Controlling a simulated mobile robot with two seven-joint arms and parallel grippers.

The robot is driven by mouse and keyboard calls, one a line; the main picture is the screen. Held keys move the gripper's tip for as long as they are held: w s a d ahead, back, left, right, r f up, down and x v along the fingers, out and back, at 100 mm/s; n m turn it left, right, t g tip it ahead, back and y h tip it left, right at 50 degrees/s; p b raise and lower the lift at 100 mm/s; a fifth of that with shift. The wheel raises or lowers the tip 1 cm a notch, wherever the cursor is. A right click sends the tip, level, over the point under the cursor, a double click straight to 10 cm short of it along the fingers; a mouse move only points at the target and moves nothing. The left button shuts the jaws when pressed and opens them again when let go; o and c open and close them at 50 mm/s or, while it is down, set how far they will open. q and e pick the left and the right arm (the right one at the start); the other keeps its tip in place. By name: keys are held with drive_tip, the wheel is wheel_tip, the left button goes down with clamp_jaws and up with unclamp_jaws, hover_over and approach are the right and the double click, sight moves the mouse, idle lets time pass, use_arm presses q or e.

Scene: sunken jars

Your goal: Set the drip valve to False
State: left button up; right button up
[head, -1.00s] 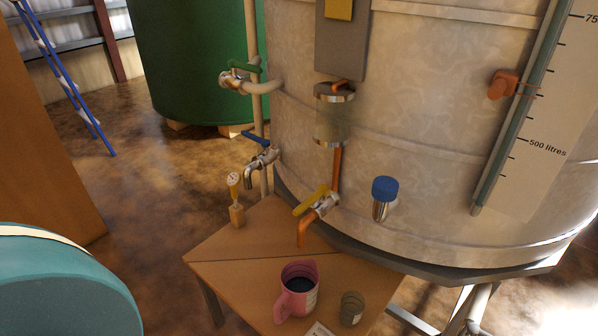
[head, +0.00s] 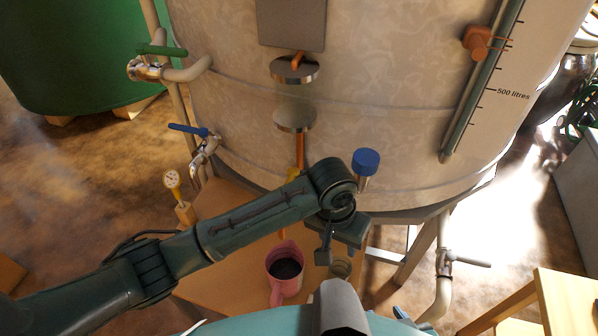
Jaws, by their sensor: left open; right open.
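A valve with a yellow handle (head: 293,174) sits on the orange pipe (head: 300,150) below the glass sight cylinder on the tank; it looks like the drip valve, though no label shows. My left forearm hides most of its body and lever, so its setting cannot be read. My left gripper (head: 341,250) is open and empty, pointing down in front of the tank, right of and nearer than the yellow handle. It is above the table, near a small glass cup (head: 340,268). My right gripper is not in view.
A pink jug (head: 285,272) of dark liquid stands on the table below the valve. A blue-capped fitting (head: 365,162) juts from the tank beside my wrist.

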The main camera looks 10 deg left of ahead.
use_arm(q)
drive_tip(key=w+a+r+n+y, duration=0.3)
drive_tip(key=w+a+r+y, duration=0.4)
drive_tip(key=a+r, duration=0.25)
drive_tip(key=shift+w+d+x, duration=0.1)
drive_tip(key=shift+d+x, duration=0.05)
drive_tip(key=shift+x, duration=1.65)
drive_tip(key=shift+w+d+x, duration=0.1)
drive_tip(key=shift+d+x, duration=0.1)
drive_tip(key=shift+x, duration=1.6)
drive_tip(key=shift+f, duration=0.15)
drive_tip(key=shift+c, duration=0.3)
